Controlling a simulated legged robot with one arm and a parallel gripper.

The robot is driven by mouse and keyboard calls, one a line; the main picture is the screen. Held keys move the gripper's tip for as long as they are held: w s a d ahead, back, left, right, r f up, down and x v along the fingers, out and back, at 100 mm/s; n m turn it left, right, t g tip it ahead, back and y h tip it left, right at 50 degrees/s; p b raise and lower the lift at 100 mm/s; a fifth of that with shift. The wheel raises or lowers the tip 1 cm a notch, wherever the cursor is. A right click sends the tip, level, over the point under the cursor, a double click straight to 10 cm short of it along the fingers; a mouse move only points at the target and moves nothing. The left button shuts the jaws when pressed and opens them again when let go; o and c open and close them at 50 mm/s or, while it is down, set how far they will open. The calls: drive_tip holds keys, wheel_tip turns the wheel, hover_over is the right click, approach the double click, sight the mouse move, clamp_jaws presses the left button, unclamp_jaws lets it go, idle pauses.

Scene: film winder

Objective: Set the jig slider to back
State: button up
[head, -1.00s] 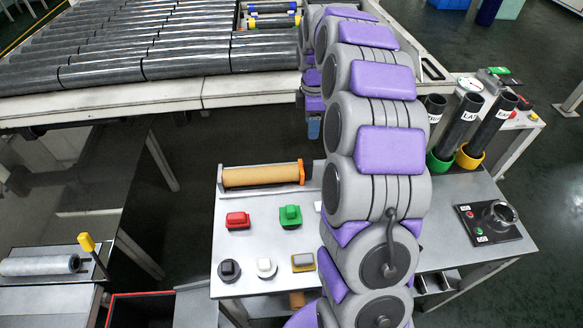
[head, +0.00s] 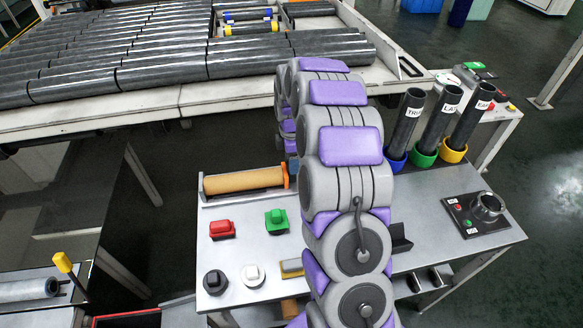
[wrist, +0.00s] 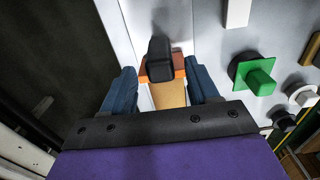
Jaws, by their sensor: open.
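The jig (head: 243,180) is a tan roll in a pale holder at the back left of the grey table, with an orange end piece (head: 287,176) on its right. In the wrist view, a black upright block (wrist: 160,58) stands against the orange piece (wrist: 178,66), with the tan roll (wrist: 170,96) below. I cannot tell for sure which part is the slider. My gripper (wrist: 162,84) is open, its blue fingers to the left and right of the orange piece and roll, with nothing visibly gripped. In the head view my arm mostly hides it.
Red (head: 222,229) and green (head: 276,220) buttons and black (head: 215,281) and white (head: 252,275) knobs sit in front of the jig. Labelled tubes (head: 440,125) in coloured cups and a black control box (head: 477,211) stand right. A roller conveyor (head: 180,60) lies behind.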

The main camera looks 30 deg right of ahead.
drive_tip(key=shift+f, duration=1.5)
clamp_jaws()
